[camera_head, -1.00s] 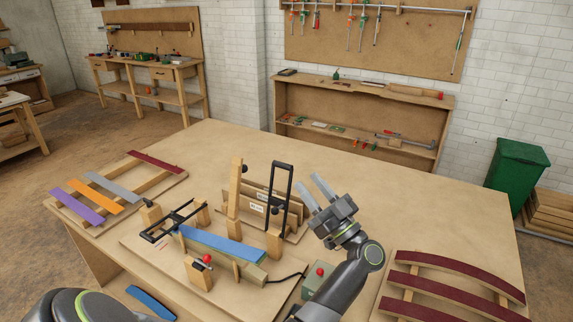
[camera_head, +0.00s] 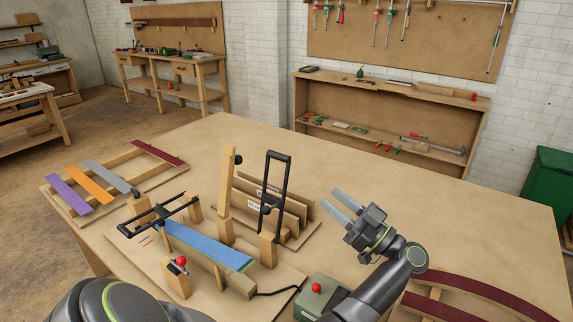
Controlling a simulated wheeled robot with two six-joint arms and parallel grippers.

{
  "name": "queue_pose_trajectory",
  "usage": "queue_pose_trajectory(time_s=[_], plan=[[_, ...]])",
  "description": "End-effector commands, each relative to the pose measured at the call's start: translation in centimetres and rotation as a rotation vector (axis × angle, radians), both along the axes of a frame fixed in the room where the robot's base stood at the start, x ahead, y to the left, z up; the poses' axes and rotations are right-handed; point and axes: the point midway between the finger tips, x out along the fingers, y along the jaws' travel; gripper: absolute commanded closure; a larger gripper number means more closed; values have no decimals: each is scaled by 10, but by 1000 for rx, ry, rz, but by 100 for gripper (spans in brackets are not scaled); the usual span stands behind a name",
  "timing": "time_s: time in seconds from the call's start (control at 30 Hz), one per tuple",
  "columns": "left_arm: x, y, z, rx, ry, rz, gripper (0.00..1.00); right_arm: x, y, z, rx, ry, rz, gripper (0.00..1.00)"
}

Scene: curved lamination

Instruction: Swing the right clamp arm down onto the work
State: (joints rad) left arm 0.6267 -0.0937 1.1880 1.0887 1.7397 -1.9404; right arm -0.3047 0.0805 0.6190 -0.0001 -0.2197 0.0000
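The right clamp arm (camera_head: 287,180), a black frame, stands upright on its wooden post (camera_head: 268,250), right of the wooden form. The left clamp arm (camera_head: 160,218), a similar black frame, lies low across the left end of the work. The work is a blue strip (camera_head: 205,245) lying along the form.
A post with a red knob (camera_head: 181,262) stands in front of the strip. A green box with a red button (camera_head: 316,288) is below my gripper. Upright boards (camera_head: 300,207) stand behind the clamp. Coloured strips lie on a left rack (camera_head: 135,160); the table's right back is clear.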

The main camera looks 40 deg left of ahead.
Motion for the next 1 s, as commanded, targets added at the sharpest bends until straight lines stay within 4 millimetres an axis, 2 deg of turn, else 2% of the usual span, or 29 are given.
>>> queue_pose_trajectory(time_s=[0.17, 0.7, 0.83, 1.0], plan=[[-1, 15, 7, 3, 0, 2, 61, 2, 0, 7, 0, -3, 0, 64], [-11, 120, 53, 5, 0, 2, 61, 2, 0, 49, 0, -2, 0, 64], [-13, 140, 60, 4, -1, 0, 61, 3, 0, 56, 0, -3, 0, 64], [-14, 155, 65, 3, 0, 1, 61, 3, 0, 60, 0, -3, 0, 64]])
